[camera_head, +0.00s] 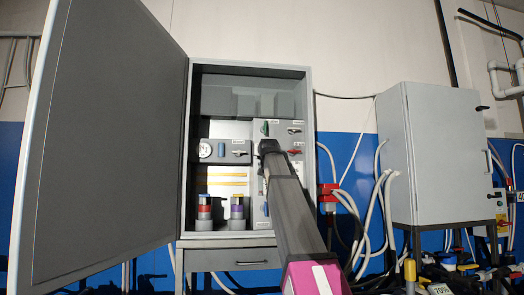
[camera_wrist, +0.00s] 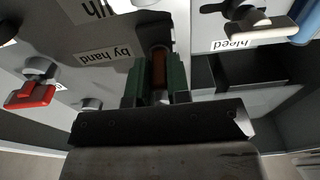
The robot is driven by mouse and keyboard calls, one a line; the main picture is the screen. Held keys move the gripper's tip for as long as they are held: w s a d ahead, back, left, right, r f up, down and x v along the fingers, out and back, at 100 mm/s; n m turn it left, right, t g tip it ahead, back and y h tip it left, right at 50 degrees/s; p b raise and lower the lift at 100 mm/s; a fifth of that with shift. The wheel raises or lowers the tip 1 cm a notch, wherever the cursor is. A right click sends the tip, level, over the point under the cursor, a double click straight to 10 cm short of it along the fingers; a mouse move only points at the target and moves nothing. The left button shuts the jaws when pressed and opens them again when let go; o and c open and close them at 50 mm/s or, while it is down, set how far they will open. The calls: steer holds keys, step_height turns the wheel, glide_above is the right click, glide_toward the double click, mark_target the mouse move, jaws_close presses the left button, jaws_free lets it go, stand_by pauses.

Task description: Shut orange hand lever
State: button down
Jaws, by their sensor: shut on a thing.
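The orange hand lever (camera_wrist: 158,68) shows as a dark orange-brown strip between my gripper's two green fingers in the wrist view, beside a label reading "by hand". My gripper (camera_wrist: 157,82) is shut on it, with the fingers on either side. Most of the lever is hidden by the fingers and by shadow. In the head view my arm reaches into the open grey cabinet and ends at its right-hand panel (camera_head: 265,128); the lever is hidden there behind my arm.
A red lever (camera_wrist: 30,95) is at the left in the wrist view; a blue-and-white handle (camera_wrist: 300,28) is at the right, near the "bleed" label. In the head view, the cabinet door (camera_head: 110,130) stands open at left. Capped bottles (camera_head: 237,208) stand inside the cabinet.

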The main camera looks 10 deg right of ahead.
steer(key=shift+w+f+t, duration=0.1)
steer(key=shift+f+t, duration=0.3)
steer(key=shift+t, duration=0.7)
steer(key=shift+f+t, duration=0.4)
steer(key=shift+t, duration=0.7)
steer(key=c, duration=1.1)
jaws_free()
steer(key=v, duration=1)
steer(key=shift+s+f, duration=0.3)
steer(key=shift+f, duration=0.05)
